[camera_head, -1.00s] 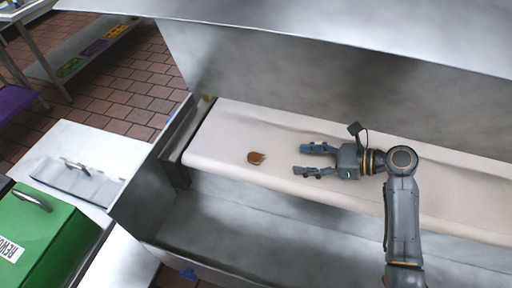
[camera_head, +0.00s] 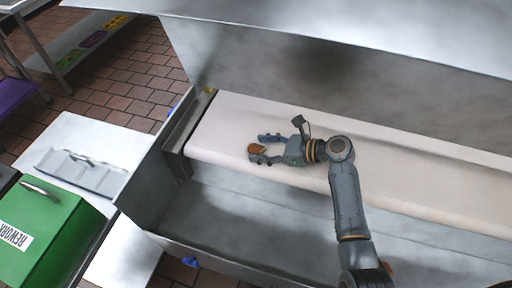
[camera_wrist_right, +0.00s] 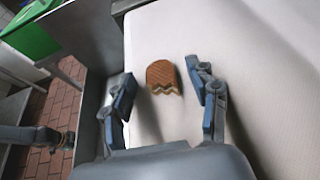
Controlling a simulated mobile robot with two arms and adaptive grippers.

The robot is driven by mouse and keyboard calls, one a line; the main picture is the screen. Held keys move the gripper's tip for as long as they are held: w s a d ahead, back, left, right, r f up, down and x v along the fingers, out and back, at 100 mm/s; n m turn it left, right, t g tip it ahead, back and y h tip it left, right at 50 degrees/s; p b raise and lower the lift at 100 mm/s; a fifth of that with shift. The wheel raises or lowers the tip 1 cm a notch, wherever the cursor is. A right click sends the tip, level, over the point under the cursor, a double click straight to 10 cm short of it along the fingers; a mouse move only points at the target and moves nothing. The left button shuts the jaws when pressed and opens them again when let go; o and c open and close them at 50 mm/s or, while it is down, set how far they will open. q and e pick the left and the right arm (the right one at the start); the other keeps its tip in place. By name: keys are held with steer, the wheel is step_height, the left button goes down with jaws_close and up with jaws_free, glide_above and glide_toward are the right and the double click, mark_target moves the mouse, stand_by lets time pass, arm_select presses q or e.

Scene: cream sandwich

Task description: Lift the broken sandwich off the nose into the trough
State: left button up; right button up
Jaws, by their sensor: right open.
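The broken sandwich (camera_head: 256,149) is a small brown piece on the cream belt (camera_head: 225,119), near the belt's left end. In the right wrist view the sandwich (camera_wrist_right: 163,75) has a rounded far edge and a jagged near edge. My right gripper (camera_head: 260,148) is open, low over the belt, with its fingers on either side of the sandwich. The metal trough (camera_head: 240,215) runs below the belt's front edge and looks empty.
A green bin labelled REWORK (camera_head: 45,235) stands at the lower left. A grey lidded tray (camera_head: 80,172) is on the white counter beside it. A tall metal wall (camera_head: 330,80) rises behind the belt. The belt right of my arm is clear.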

steer(key=c, duration=0.8)
steer(key=shift+c, duration=0.2)
steer(key=shift+r, duration=0.55)
steer(key=s+d+r, duration=0.2)
steer(key=s+r, duration=1)
steer(key=s, duration=0.2)
steer(key=shift+d+b, duration=0.4)
